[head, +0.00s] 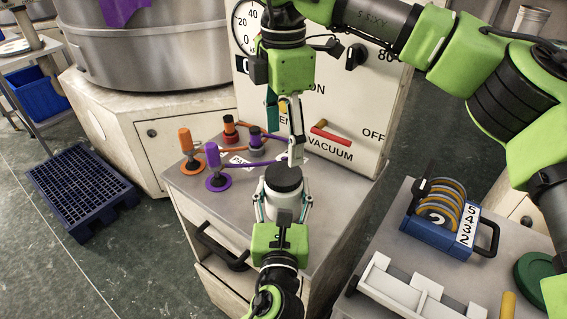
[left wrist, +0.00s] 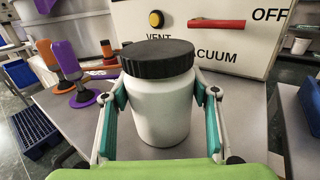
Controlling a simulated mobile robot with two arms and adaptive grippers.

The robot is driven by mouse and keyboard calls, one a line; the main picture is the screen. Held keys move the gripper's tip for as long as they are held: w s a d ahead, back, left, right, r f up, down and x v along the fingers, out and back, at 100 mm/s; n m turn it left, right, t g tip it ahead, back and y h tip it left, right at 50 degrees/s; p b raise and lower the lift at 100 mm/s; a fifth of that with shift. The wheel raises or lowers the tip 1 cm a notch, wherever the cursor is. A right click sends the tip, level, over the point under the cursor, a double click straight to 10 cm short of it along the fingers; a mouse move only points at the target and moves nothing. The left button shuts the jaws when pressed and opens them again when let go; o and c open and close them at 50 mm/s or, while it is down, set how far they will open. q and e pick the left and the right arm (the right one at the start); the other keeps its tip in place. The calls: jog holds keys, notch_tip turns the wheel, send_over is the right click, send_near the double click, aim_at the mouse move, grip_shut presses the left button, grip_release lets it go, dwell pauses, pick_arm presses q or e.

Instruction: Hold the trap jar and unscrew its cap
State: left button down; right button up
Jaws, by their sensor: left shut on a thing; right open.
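The white trap jar (head: 278,209) stands upright on the grey cabinet top, with its black ribbed cap (head: 284,178) on. In the left wrist view the jar (left wrist: 162,108) fills the middle and the cap (left wrist: 158,58) sits level on it. My left gripper (head: 283,201) is shut on the jar's body from the near side, a finger on each side; both fingers also show in the left wrist view. My right gripper (head: 286,138) is open and empty, pointing down above and slightly behind the cap, apart from it. One of its fingers partly hides the other.
Purple and orange handled tools (head: 213,165) stand left of the jar. Behind is a panel with a red vacuum lever (head: 332,137).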

aim_at(283, 173)
jog(key=shift+m, duration=1.1)
jog(key=shift+f, duration=0.2)
jog(key=shift+m, duration=0.3)
jog(key=shift+f, duration=3.85)
